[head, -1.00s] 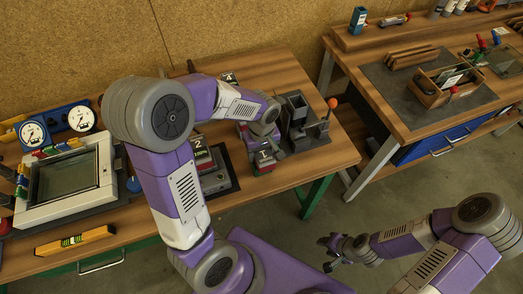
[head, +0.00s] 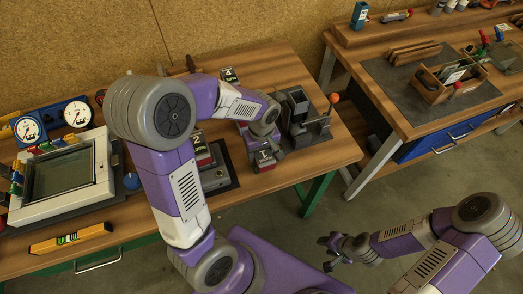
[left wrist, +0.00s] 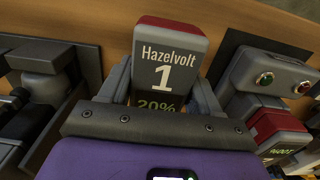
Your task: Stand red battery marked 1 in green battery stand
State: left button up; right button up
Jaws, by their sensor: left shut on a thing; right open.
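The red battery marked 1 (left wrist: 167,58) is grey with a red end and reads "Hazelvolt 1" and "20%" in the left wrist view. My left gripper (left wrist: 155,92) is shut on it, one finger on each side. In the head view the battery (head: 265,162) shows below my left gripper (head: 262,143), over the front right of the left bench. I cannot tell whether it touches anything beneath. My right gripper (head: 329,254) is open and empty, over the floor in front of the benches. I cannot make out a green battery stand for certain.
A grey unit (head: 215,178) with a second red-ended battery (left wrist: 274,121) stands left of my left gripper. A dark grey fixture with an orange-knobbed lever (head: 334,98) is close on the right. A framed panel (head: 65,176) and a yellow level (head: 70,239) lie further left.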

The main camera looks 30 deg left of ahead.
pick_arm(q)
jog(key=shift+f, duration=0.15)
jog(key=o, duration=1.3)
jog(key=shift+o, duration=0.2)
jog(key=shift+r, duration=0.2)
notch_tip(320, 180, up, 7)
jog(key=shift+r+p, duration=0.2)
jog(key=shift+p, duration=0.75)
